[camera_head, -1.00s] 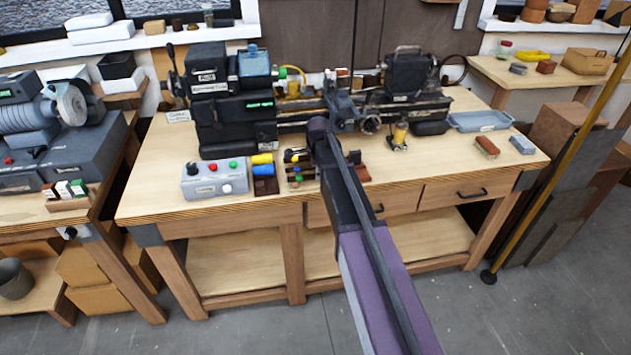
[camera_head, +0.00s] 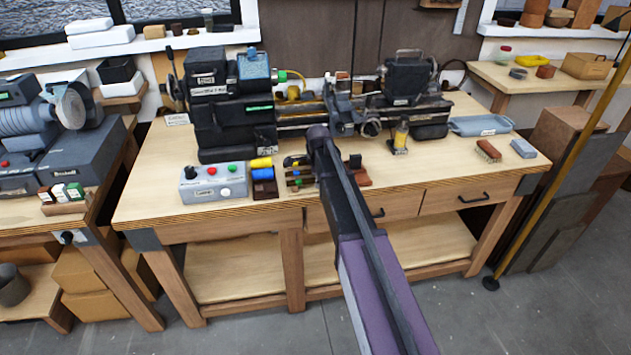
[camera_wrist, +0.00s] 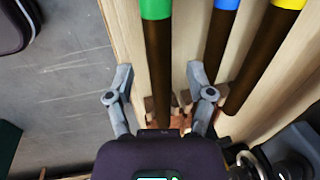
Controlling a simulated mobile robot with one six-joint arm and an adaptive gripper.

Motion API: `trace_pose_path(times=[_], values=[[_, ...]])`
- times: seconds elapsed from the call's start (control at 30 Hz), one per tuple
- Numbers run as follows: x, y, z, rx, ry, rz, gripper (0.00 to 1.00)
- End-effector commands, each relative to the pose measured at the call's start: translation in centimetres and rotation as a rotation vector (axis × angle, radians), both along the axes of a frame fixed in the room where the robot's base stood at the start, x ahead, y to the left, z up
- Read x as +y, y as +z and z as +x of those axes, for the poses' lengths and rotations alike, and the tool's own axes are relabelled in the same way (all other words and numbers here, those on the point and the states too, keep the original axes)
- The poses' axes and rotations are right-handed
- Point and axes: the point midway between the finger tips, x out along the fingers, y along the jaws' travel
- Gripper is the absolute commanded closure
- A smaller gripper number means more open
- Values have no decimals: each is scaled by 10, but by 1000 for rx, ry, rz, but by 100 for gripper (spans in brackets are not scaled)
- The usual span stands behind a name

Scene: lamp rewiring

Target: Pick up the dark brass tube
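In the wrist view, several dark brown tubes with coloured ends lie side by side. They are a green-ended tube (camera_wrist: 158,70), a blue-ended tube (camera_wrist: 217,45) and a yellow-ended tube (camera_wrist: 260,62). My gripper (camera_wrist: 158,76) is open, one finger on each side of the green-ended tube, with gaps visible on both sides. I cannot tell its height over the tube. In the head view, a small rack with coloured ends (camera_head: 299,172) sits near the bench's front edge. My arm hides part of that area and the gripper itself.
A grey control box (camera_head: 214,184) and yellow and blue blocks (camera_head: 263,172) stand left of the rack. A lathe (camera_head: 310,115) fills the back of the bench. A brush (camera_head: 488,151) and a blue tray (camera_head: 481,125) lie to the right. The front right benchtop (camera_head: 430,170) is mostly clear.

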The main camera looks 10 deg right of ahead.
Motion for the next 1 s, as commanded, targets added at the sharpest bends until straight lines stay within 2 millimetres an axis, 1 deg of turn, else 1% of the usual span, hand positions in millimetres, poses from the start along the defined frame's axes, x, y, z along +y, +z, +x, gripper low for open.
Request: trace_pose_path(times=[0.03,0.07,0.1,0.17,0.2,0.23,0.67,0.87,1.0], values=[[0,0,0,0,0,0,48],[0,0,0,0,0,0,57],[0,0,0,0,0,0,69],[0,0,0,0,0,0,87],[0,0,0,0,0,0,99],[0,0,0,0,0,0,100],[0,1,0,0,0,0,100],[0,8,0,0,0,0,100],[0,17,0,0,1,0,100]])
